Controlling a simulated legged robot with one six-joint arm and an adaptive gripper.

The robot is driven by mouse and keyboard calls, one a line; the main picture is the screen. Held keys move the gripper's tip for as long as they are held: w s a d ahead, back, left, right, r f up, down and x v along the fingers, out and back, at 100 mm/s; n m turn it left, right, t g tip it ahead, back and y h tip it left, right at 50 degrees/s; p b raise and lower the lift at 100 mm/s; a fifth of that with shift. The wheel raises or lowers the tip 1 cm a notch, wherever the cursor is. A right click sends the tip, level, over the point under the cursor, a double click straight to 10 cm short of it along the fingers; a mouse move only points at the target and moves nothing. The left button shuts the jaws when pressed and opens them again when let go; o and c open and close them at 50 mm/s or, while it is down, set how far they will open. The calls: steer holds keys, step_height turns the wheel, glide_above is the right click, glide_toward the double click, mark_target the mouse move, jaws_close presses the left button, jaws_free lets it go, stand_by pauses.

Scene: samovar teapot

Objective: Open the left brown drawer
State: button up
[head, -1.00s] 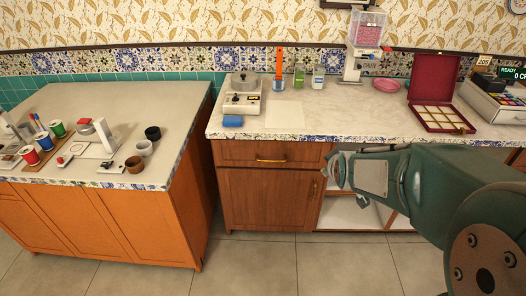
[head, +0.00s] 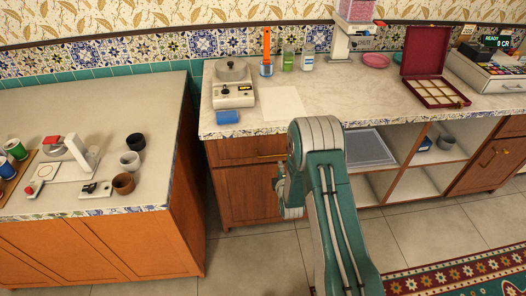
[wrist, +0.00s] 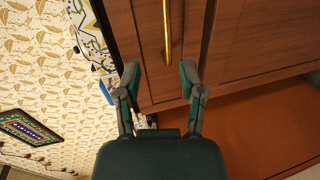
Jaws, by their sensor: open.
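The left brown drawer (head: 232,150) is at the top of the brown cabinet, just under the counter, and looks shut. Its gold bar handle (head: 270,155) shows partly beside my arm. In the wrist view the handle (wrist: 167,28) runs upright in the picture, across the brown drawer front (wrist: 145,50). My gripper (wrist: 160,73) is open and empty, with its fingers spread. The handle's near end lies between the fingertip lines, with no clear touch; the depth gap is hard to tell. In the head view my arm hides much of the gripper.
An orange cabinet with a grey top (head: 100,100) stands at left. Open shelves (head: 415,175) are right of my arm. The tiled floor ahead is clear.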

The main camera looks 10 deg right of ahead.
mark_target(273, 156)
steer(key=x, duration=0.7)
steer(key=f+x, duration=0.1)
steer(key=x, duration=0.3)
steer(key=shift+s+a, duration=0.1)
steer(key=shift+a, duration=0.3)
steer(key=shift+d+f, duration=0.1)
steer(key=shift+d, duration=0.3)
steer(key=shift+a, duration=0.15)
steer(key=c, duration=0.6)
steer(key=shift+a, duration=0.2)
jaws_close()
